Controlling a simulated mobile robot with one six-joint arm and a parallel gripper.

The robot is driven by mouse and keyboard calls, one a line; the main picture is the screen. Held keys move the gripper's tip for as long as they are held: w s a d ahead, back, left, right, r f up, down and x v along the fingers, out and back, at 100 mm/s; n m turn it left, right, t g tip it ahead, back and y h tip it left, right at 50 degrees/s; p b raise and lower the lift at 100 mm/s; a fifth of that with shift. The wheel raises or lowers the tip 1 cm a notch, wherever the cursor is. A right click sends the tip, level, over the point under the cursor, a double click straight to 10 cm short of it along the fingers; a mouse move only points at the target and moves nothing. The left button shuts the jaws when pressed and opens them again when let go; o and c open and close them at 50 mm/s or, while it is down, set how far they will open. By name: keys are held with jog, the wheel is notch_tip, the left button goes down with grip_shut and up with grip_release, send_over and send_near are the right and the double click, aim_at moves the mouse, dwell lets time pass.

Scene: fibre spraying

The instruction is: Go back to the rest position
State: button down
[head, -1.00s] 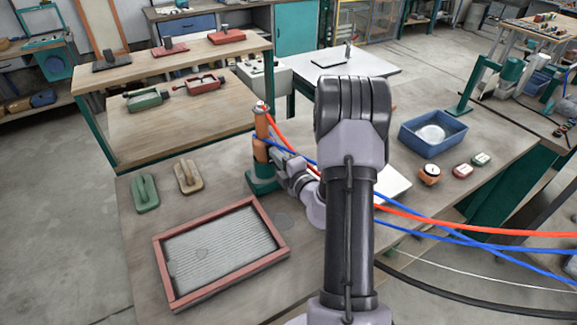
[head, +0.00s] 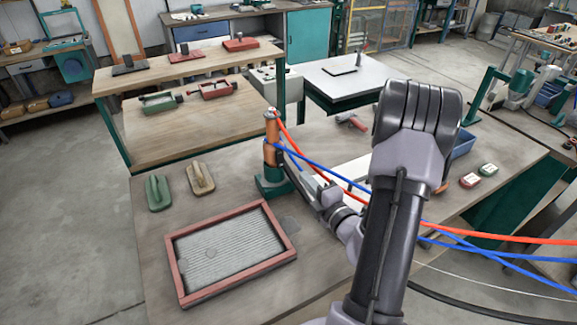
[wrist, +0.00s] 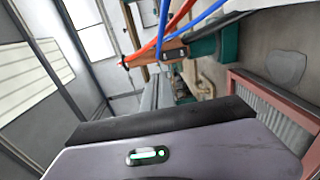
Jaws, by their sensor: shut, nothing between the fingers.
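My gripper (head: 318,188) is at the end of my arm in the head view, shut and empty. It is over the workbench, a little right of the orange spray tool and apart from it. The orange tool (head: 271,137) stands upright in a green holder (head: 272,182), with a red and a blue hose running off to the right. In the wrist view the orange tool (wrist: 160,54) and green holder (wrist: 212,47) show sideways near the top. My fingertips are small and partly unclear.
A red-framed mould (head: 178,272) with a grey ribbed bed lies on the bench (head: 145,235). A green float (head: 158,193) and a beige float (head: 200,178) lie behind it. The hoses (head: 480,237) cross near my arm. A blue tub (head: 463,144) is partly hidden.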

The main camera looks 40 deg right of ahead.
jog(key=w+a+r+n+g+y+b, duration=0.1)
jog(key=w+a+r+n+y, duration=0.15)
jog(key=a+n+y, duration=0.55)
jog(key=w+a+r+n+g+y+b, duration=0.15)
jog(key=a+r+n+y, duration=0.3)
jog(key=a+n, duration=0.7)
jog(key=s+a+f+n+g+y+b, duration=0.1)
jog(key=s+a+n+g+b, duration=0.1)
jog(key=s+a+n+g, duration=0.45)
jog(key=s+a+n+g+y+b, duration=0.1)
jog(key=s+a+n+g, duration=0.25)
jog(key=a+n, duration=0.55)
jog(key=s+d+n+t+h+b, duration=0.1)
jog(key=s+n+h+b, duration=0.2)
jog(key=s+n+h, duration=0.5)
jog(key=n, duration=0.9)
jog(key=shift+s+d+f+h, duration=0.35)
jog(key=shift+d, duration=0.05)
jog(key=shift+t, duration=0.25)
